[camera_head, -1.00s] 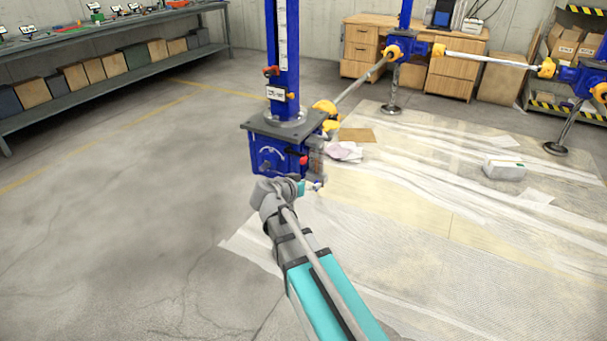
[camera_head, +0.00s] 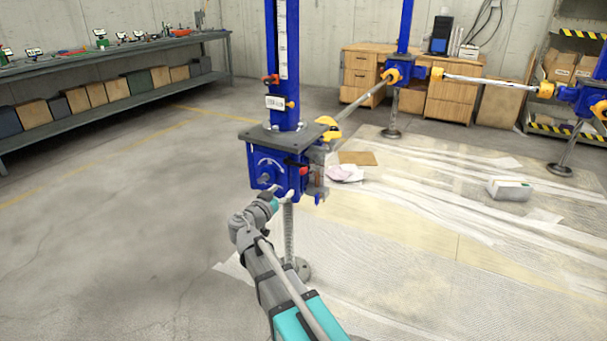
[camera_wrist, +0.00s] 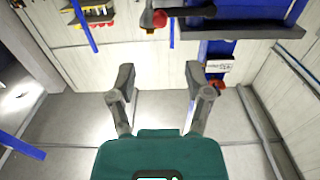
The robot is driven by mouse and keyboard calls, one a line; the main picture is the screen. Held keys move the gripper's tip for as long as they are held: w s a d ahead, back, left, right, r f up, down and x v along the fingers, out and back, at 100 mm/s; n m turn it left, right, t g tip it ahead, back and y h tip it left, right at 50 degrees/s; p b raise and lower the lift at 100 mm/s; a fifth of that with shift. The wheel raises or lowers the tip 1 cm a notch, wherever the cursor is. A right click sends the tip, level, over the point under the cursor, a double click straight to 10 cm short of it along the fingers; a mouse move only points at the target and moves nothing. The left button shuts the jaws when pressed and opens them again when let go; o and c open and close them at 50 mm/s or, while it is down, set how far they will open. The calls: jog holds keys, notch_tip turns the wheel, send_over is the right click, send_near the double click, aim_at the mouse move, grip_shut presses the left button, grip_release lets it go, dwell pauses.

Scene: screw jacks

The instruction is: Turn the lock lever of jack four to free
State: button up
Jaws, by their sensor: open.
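A jack has a blue column (camera_head: 283,95), a dark plate (camera_head: 262,135) and a blue housing (camera_head: 262,178) with a pale arc mark. Its label (camera_head: 275,102) is too small to read. A black lever with a red knob (camera_head: 304,170) sits at the housing's right side. In the wrist view the red knob (camera_wrist: 158,18) and black lever arm (camera_wrist: 192,11) appear beyond my fingertips, apart from them. My gripper (camera_wrist: 160,88) is open and empty. In the head view it is small, just below the housing; whether it touches the housing is unclear.
A support leg and round foot (camera_head: 297,268) stand under the jack, close to my arm. Yellow couplings and a shaft (camera_head: 362,102) run to another jack (camera_head: 397,72). A long bench (camera_head: 125,50) stands at left. The floor at left is clear; sheeting covers the right.

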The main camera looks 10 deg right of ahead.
aim_at(301, 173)
jog(key=shift+w, duration=0.1)
jog(key=x, duration=1.3)
jog(key=shift+w+d, duration=0.2)
grip_shut()
dwell(0.3)
